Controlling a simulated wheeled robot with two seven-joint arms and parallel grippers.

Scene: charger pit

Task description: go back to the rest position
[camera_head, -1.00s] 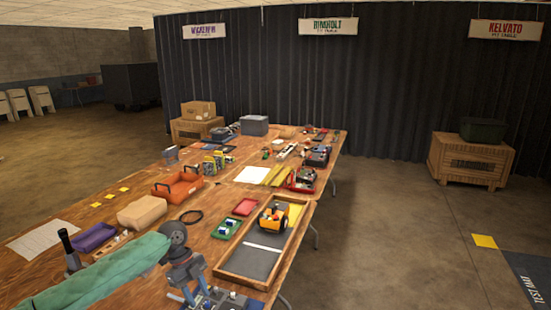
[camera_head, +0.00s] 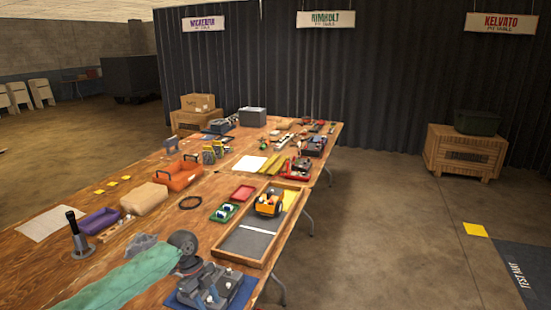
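My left arm, in a green sleeve, comes in from the lower left, low over the near end of the table. My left gripper (camera_head: 190,265) is at its end, below a round dark joint, just left of a grey device (camera_head: 208,291) on a blue mat. Its fingers are small and blend with the device, so I cannot tell whether they are open or shut, or whether they touch it. I see nothing clearly held. My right gripper is not in view.
The long wooden table (camera_head: 150,212) is cluttered. Near the arm are a dark upright tool (camera_head: 78,236), a grey lump (camera_head: 141,245) and a framed tray (camera_head: 247,243) with an orange vehicle (camera_head: 269,203). An orange carrier (camera_head: 177,175) stands further back.

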